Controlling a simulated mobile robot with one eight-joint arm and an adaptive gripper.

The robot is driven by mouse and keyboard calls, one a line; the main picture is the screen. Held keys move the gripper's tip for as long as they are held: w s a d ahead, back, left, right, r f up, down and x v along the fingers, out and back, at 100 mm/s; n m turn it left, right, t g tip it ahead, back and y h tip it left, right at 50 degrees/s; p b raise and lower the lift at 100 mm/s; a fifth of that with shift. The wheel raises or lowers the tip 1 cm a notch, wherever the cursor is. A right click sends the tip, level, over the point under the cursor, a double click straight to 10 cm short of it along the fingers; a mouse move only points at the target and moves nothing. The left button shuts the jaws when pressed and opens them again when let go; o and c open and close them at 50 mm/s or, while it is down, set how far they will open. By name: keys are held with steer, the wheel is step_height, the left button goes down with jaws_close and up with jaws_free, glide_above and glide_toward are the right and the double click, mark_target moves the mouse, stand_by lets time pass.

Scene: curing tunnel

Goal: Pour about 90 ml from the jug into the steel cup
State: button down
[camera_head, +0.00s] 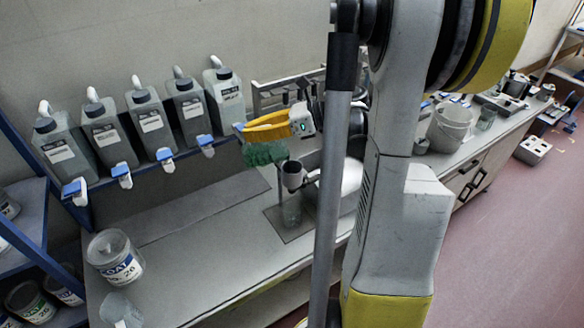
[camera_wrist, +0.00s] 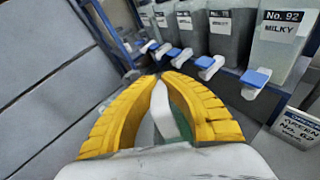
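My gripper (camera_head: 266,127) has yellow ribbed fingers. They are closed around a pale, upright strip, which looks like the jug's handle, in the wrist view (camera_wrist: 163,105). The translucent green jug (camera_head: 265,153) hangs just below the fingers in the head view, held above the bench. Its liquid level cannot be told. A grey steel cup (camera_head: 293,176) sits in a stand slightly right of and below the jug, apart from it. A clear glass vessel (camera_head: 292,213) stands under the cup on a dark plate. The jug's mouth and the cup's inside are not clear.
Several grey dispenser bottles (camera_head: 106,130) with blue-and-white taps line the shelf behind, left of the gripper. A labelled can (camera_head: 115,257) and a clear beaker (camera_head: 121,310) stand at the bench's left end. The bench (camera_head: 205,250) is clear between. A white bucket (camera_head: 449,128) stands farther right.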

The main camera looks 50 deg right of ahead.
steer(key=shift+s+d+r+t+y+b, duration=0.5)
steer(key=shift+s+d+b, duration=0.1)
steer(key=shift+s+b, duration=0.2)
stand_by(1.7)
steer(key=w+a+g+h+p, duration=0.1)
steer(key=p, duration=0.1)
steer(key=w+a+p, duration=0.1)
steer(key=shift+w+a+f+g+h+p, duration=0.1)
steer(key=shift+w+f+g+h+p, duration=0.05)
steer(key=shift+f+g+h+p, duration=0.25)
steer(key=shift+w+a+f+g+h, duration=0.15)
steer(key=shift+w+f+g+h, duration=0.05)
steer(key=shift+f, duration=0.25)
steer(key=shift+w+a+f+g+h, duration=0.15)
steer(key=shift+f+g+h, duration=0.05)
steer(key=shift+f, duration=0.2)
steer(key=shift+f+g, duration=0.3)
steer(key=shift+f, duration=0.15)
steer(key=w+a+f+g+h+b, duration=0.1)
steer(key=w+a+f+g+h, duration=0.1)
steer(key=f+g+h, duration=0.2)
steer(key=w+a+f+g+h+b, duration=0.1)
steer(key=w+a+f+g+h, duration=0.2)
steer(key=f, duration=0.5)
steer(key=shift+w+a+g+h, duration=0.2)
steer(key=shift+w+g+h, duration=0.15)
steer(key=shift+g+h, duration=0.45)
